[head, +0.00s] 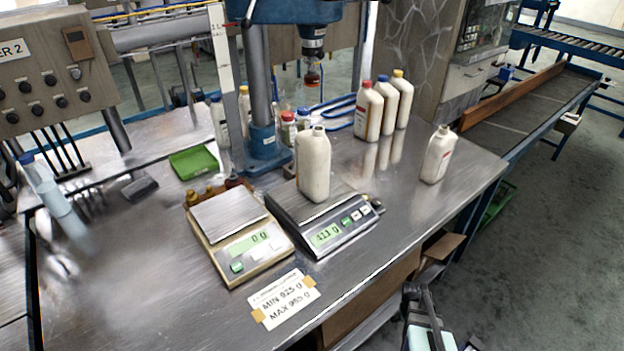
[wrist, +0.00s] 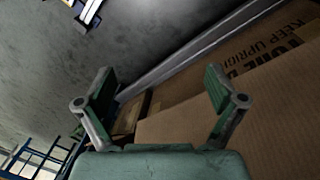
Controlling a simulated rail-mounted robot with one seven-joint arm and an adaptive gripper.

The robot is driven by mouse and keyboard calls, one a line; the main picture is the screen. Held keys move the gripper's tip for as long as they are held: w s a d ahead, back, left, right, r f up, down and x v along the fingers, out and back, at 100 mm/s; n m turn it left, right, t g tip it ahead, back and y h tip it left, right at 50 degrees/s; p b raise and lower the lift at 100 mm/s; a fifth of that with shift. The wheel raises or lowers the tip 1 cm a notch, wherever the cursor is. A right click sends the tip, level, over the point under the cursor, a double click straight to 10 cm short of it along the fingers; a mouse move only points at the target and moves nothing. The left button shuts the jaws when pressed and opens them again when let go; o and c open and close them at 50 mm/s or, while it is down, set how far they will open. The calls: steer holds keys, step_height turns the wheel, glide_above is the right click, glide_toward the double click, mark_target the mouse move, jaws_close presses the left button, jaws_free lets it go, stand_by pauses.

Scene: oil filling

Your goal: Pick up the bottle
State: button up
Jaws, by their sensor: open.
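A white uncapped bottle (head: 313,165) stands upright on the right-hand scale (head: 326,232), whose display seems to read 111 g. A second white uncapped bottle (head: 438,155) stands alone near the right end of the metal table. My gripper (head: 421,291) is low at the table's front edge, below and in front of both bottles and well apart from them. In the wrist view my gripper (wrist: 160,98) has its two fingers spread with nothing between them. No bottle shows in the wrist view.
The left-hand scale (head: 227,217) is empty and reads 0 g. Capped bottles (head: 369,111) stand at the back. A blue filling column (head: 264,140) rises behind the scales. Cardboard boxes (wrist: 220,110) lie beyond my fingers. The table's right front is clear.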

steer(key=w+d+r+t+h, duration=0.2)
steer(key=w+d+r+t, duration=0.2)
steer(key=w+d+r, duration=0.85)
steer(key=w+d+r+t+h, duration=0.1)
steer(key=w+d+r, duration=0.35)
steer(key=r, duration=0.35)
steer(key=w+d+r+t+h+p, duration=0.1)
steer(key=w+d+r+t, duration=0.15)
steer(key=w+r, duration=0.4)
steer(key=w+d+r+t+h, duration=0.1)
steer(key=w+d+r, duration=0.3)
steer(key=r, duration=0.6)
steer(key=w+a+r+n+y+p, duration=0.1)
steer(key=w+a+r+y, duration=0.15)
steer(key=a+r, duration=0.8)
step_height(320, 180, up, 24)
steer(key=r+n+g+y+p, duration=0.1)
steer(key=n+g+y+p, duration=0.1)
steer(key=n+g+y, duration=0.45)
glide_above(313, 140)
steer(key=s+d, duration=0.2)
steer(key=d, duration=0.2)
steer(key=shift+n+t+y, duration=0.3)
steer(key=shift+n+t, duration=0.1)
steer(key=shift+n, duration=0.05)
steer(key=p+x, duration=0.4)
steer(key=x, duration=1.3)
steer(key=shift+w+f+p, duration=0.2)
steer(key=shift+p, duration=0.1)
